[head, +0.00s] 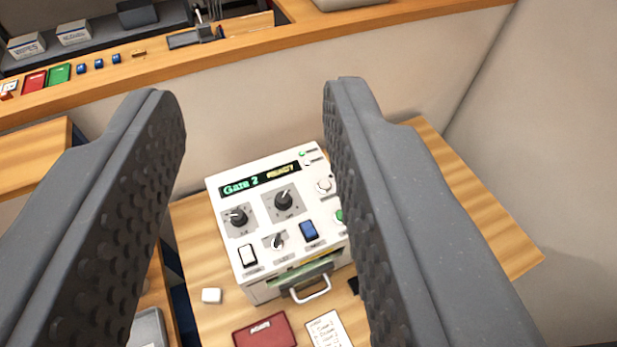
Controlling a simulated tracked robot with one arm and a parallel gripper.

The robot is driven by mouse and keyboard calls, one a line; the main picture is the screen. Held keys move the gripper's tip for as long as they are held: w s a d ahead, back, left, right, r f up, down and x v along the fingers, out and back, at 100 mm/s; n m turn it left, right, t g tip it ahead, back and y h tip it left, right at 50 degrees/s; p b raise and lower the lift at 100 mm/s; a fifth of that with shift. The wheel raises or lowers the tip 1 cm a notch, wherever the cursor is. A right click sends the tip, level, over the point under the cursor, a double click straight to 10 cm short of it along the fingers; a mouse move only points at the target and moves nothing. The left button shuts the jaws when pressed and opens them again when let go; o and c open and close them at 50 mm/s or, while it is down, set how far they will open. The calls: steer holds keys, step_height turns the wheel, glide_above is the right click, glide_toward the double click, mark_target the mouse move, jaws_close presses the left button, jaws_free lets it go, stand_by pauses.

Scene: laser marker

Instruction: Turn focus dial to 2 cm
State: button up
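A white laser marker box (262,271) stands on a wooden table below and beyond my gripper. Its dark display (261,179) shows green text like "Gam 2" and yellow "READY". Two black dials sit on grey plates under it: a left dial (238,217) and a right dial (284,200). Their labels are too small to read, so I cannot tell which is the focus dial. My gripper (252,92) is open and empty, its fingers wide apart and clear of the box. The right finger hides part of the box's right side.
The panel also has a white rocker switch (247,255), a blue switch (309,231) and a front drawer handle (311,289). A red booklet (264,331), a paper list (328,331) and a small white block (212,295) lie in front. A wooden shelf (215,55) runs behind.

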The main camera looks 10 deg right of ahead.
steer(key=shift+s+a, duration=0.15)
steer(key=shift+a, duration=0.35)
steer(key=o, duration=0.4)
steer(key=m+g+p, duration=1.4)
steer(key=g+p, duration=0.1)
steer(key=p, duration=0.4)
glide_above(283, 198)
step_height(283, 198, down, 30)
step_height(283, 198, down, 13)
steer(key=p, duration=0.2)
steer(key=shift+p, duration=0.3)
